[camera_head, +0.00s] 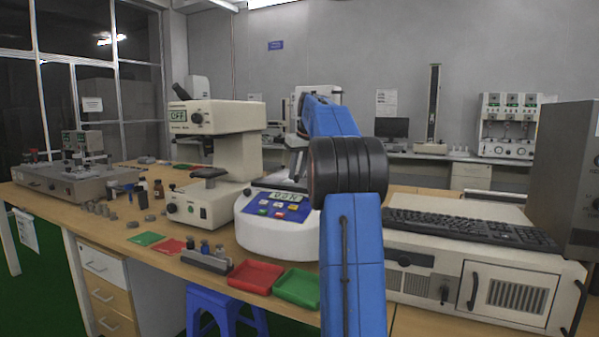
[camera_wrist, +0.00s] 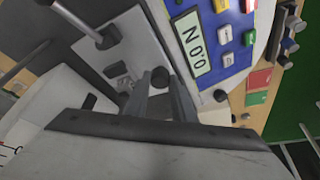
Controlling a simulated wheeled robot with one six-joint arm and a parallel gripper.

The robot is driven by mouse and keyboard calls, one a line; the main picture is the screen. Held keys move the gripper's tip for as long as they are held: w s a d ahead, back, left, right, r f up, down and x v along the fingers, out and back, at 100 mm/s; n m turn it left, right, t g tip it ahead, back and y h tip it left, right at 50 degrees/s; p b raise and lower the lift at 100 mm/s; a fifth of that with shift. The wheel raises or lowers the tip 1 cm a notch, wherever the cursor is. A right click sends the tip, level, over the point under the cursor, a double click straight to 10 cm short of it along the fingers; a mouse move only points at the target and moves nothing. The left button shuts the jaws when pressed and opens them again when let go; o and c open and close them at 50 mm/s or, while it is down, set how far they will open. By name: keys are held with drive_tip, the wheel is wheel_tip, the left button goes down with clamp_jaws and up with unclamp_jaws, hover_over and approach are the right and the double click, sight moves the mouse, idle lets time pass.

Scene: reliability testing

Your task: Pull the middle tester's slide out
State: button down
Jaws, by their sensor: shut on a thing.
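The middle tester (camera_head: 275,225) has a round white base and a blue panel with a display and coloured buttons. It stands on the bench, partly behind my blue arm. Its blue panel (camera_wrist: 228,40) also shows at the upper right of the wrist view. In the wrist view my gripper (camera_wrist: 160,88) has its two grey fingers closed around a small dark knob (camera_wrist: 160,76). The knob sits beside a light grey plate (camera_wrist: 118,48) with a metal rod. How far the slide stands out cannot be told. My arm hides much of this in the head view.
A cream tester (camera_head: 215,165) stands close on the left. A grey instrument (camera_head: 70,178) is farther left. Red (camera_head: 254,273) and green (camera_head: 298,288) trays lie at the front edge. A cabinet (camera_head: 470,285) with a keyboard (camera_head: 465,228) on top stands right of my arm.

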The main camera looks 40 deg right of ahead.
drive_tip(key=a, duration=0.2)
drive_tip(key=s+a, duration=0.1)
drive_tip(key=a, duration=0.1)
drive_tip(key=s+a, duration=0.1)
drive_tip(key=a, duration=0.1)
drive_tip(key=shift+s, duration=0.25)
drive_tip(key=c, duration=1.5)
unclamp_jaws()
drive_tip(key=v, duration=1.7)
drive_tip(key=shift+a+r, duration=0.1)
drive_tip(key=shift+r, duration=0.1)
drive_tip(key=shift+a, duration=0.1)
